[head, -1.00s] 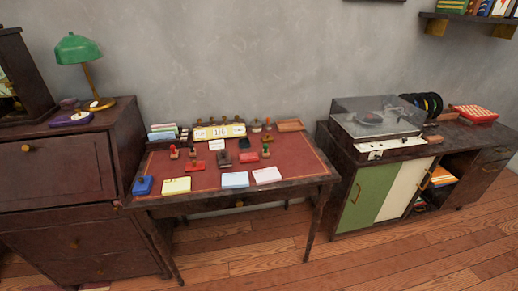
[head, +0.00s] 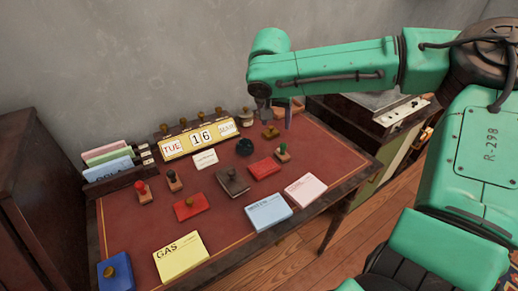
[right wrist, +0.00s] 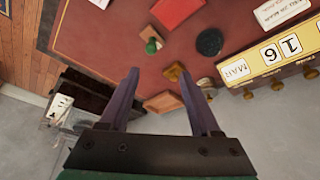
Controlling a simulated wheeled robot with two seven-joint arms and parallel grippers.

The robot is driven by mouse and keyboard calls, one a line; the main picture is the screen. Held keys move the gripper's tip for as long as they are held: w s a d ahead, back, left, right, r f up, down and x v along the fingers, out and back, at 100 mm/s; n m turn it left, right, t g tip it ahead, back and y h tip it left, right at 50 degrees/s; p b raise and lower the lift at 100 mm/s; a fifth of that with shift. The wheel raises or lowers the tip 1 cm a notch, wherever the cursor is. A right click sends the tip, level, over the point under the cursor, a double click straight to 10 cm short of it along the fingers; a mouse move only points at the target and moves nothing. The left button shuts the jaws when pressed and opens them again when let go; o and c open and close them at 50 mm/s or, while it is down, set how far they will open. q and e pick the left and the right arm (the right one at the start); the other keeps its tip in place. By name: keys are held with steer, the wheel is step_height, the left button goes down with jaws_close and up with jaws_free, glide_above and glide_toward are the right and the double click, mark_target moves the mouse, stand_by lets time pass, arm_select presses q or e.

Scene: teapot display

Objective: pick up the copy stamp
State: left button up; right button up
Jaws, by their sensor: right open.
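Several small stamps stand on the red desk top, and I cannot read which is the copy stamp. In the head view there is a red-handled stamp (head: 143,192), a black-handled stamp (head: 174,181), a green-handled stamp (head: 282,152) and a low wooden stamp (head: 270,131). In the right wrist view the green-handled stamp (right wrist: 152,44) and the wooden stamp (right wrist: 177,71) lie beyond and between my fingers. My right gripper (right wrist: 162,80) is open and empty, above the desk's back right part; it also shows in the head view (head: 276,110). My left gripper is out of view.
The desk (head: 130,230) carries a date display (head: 200,137), a card holder (head: 115,170), a dark round piece (head: 244,147), red pads (head: 190,207) and paper pads such as the yellow one (head: 181,257). A record-player cabinet (head: 370,117) stands close on the right.

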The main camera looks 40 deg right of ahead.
glide_above(283, 144)
steer(key=s+a, duration=0.2)
step_height(283, 144, down, 5)
steer(key=x, duration=0.8)
steer(key=shift+w+a+f, duration=0.1)
steer(key=shift+w+f, duration=0.05)
steer(key=shift+f, duration=0.2)
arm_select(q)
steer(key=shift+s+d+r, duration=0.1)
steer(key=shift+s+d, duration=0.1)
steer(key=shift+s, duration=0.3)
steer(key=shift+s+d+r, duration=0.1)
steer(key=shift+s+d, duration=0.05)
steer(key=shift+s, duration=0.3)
arm_select(e)
steer(key=shift+r, duration=0.1)
jaws_close()
